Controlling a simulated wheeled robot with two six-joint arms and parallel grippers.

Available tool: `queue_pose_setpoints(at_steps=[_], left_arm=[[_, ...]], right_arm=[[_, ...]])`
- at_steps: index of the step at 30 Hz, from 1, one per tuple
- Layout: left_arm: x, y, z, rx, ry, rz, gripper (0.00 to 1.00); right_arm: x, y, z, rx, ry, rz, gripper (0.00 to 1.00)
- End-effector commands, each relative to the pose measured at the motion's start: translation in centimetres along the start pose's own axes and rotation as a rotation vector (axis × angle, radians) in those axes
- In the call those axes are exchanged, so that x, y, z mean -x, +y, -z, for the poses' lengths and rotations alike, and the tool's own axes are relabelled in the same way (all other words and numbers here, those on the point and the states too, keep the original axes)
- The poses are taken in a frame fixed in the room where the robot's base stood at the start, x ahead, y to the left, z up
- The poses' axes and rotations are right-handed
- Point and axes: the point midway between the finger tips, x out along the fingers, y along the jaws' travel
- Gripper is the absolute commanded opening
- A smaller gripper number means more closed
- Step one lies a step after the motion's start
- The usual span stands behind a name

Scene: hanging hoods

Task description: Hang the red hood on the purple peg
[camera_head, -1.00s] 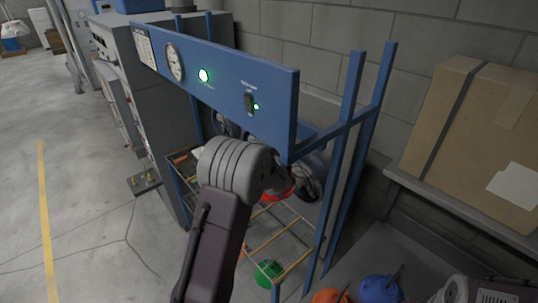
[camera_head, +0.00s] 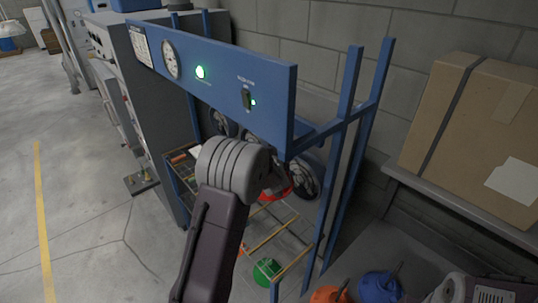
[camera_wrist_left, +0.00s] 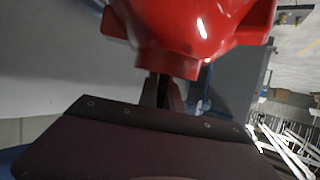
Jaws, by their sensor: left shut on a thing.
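The red hood (camera_wrist_left: 195,35) fills the top of the left wrist view, glossy and close. My left gripper (camera_wrist_left: 162,92) is shut on its narrow lower end. In the head view only a small part of the red hood (camera_head: 276,193) shows past my left wrist, inside the blue frame. The left fingertips are hidden there. The purple peg is not visible in either view. My right gripper is not in view.
A blue frame (camera_head: 230,77) with a gauge panel and posts surrounds the left wrist. Dark round parts (camera_head: 304,178) sit inside it. A green hood (camera_head: 266,271) is low down; orange (camera_head: 330,295) and blue (camera_head: 378,287) hoods lie right. A cardboard box (camera_head: 475,140) stands on a shelf.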

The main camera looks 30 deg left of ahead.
Motion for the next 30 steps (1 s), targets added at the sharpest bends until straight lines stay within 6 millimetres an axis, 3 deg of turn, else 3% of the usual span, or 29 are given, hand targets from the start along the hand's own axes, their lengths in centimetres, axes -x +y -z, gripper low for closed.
queue_pose_setpoints(at_steps=[21, 24, 30], left_arm=[[-0.38, 0.0, -0.86, 0.0, 0.002, 0.0, 0.0], [-0.38, 0.0, -0.86, 0.0, 0.002, 0.0, 0.31], [-0.39, 0.0, -0.91, 0.0, 0.001, 0.0, 0.34]], right_arm=[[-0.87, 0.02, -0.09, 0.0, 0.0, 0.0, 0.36], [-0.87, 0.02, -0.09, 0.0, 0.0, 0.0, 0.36], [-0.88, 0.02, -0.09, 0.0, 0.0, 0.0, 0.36]])
